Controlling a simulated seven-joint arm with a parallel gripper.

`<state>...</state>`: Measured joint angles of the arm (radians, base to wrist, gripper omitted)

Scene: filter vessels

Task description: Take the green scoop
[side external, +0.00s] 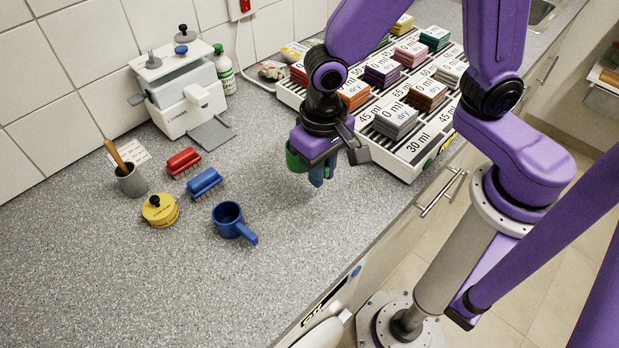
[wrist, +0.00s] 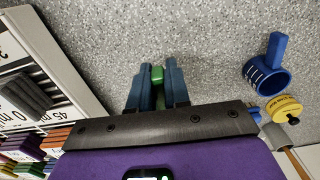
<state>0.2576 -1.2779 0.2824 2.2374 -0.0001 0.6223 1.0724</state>
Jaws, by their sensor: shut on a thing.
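The green scoop (side external: 295,158) is at my gripper (side external: 318,176) in the side view, its cup showing to the left of the blue fingers. The fingers and wrist hide much of it. In the wrist view a green part of the scoop (wrist: 157,76) sits between the two blue fingertips of my gripper (wrist: 155,85), which are shut on it. The scoop appears to be above the counter, with a soft shadow below; the exact height is hard to tell.
A blue scoop (side external: 228,221) stands on the counter (side external: 130,285), left of my gripper. Blue (side external: 205,183) and red (side external: 183,161) brushes, a yellow lidded pot (side external: 160,210) and a grey cup (side external: 131,181) are farther left. A white rack (side external: 412,165) with coloured stacks is close on the right.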

